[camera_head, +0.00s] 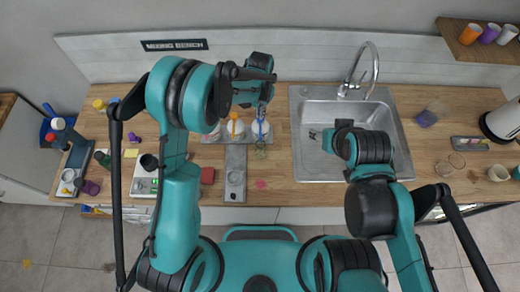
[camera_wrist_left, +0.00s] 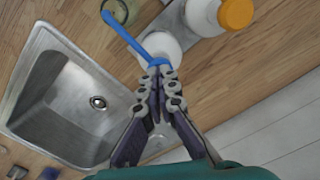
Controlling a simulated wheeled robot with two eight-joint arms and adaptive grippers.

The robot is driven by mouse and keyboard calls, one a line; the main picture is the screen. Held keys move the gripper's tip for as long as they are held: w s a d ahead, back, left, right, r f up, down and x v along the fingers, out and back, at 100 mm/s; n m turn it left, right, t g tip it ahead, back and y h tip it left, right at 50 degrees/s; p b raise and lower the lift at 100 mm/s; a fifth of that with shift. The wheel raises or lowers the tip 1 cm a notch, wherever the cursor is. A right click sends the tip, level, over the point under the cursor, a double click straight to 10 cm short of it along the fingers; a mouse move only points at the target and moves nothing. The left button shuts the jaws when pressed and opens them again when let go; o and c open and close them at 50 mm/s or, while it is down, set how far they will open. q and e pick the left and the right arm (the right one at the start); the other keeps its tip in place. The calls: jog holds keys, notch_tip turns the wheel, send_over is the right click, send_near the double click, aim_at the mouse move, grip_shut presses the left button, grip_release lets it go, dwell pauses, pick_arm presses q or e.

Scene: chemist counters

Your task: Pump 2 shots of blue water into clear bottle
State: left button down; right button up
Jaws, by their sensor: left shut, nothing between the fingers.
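My left gripper (camera_head: 263,108) is shut and empty, with its fingertips at the head of the blue pump (camera_head: 261,127). In the left wrist view the shut fingertips (camera_wrist_left: 160,70) meet at the pump head, and they seem to touch it. The blue spout (camera_wrist_left: 124,34) reaches away to the upper left. The clear bottle (camera_head: 260,149) stands just in front of the blue pump's white bottle; in the left wrist view the clear bottle (camera_wrist_left: 122,10) is cut by the top edge, with the spout end over it. My right gripper (camera_head: 319,134) hangs over the sink; its fingers are too small to read.
White bottles with an orange pump (camera_head: 235,128) and a purple pump stand to the left of the blue one. The sink (camera_head: 300,165) is to the right. A grey tray (camera_head: 235,180) lies in front. Wood counter right of the clear bottle is mostly free.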

pick_arm(q)
jog(key=shift+r+p, duration=0.6)
jog(key=shift+r, duration=1)
jog(key=shift+f, duration=0.2)
jog(key=shift+f+b, duration=1.45)
jog(key=shift+b, duration=0.1)
jog(key=shift+r, duration=0.1)
jog(key=shift+r+p, duration=0.65)
jog(key=shift+r, duration=0.9)
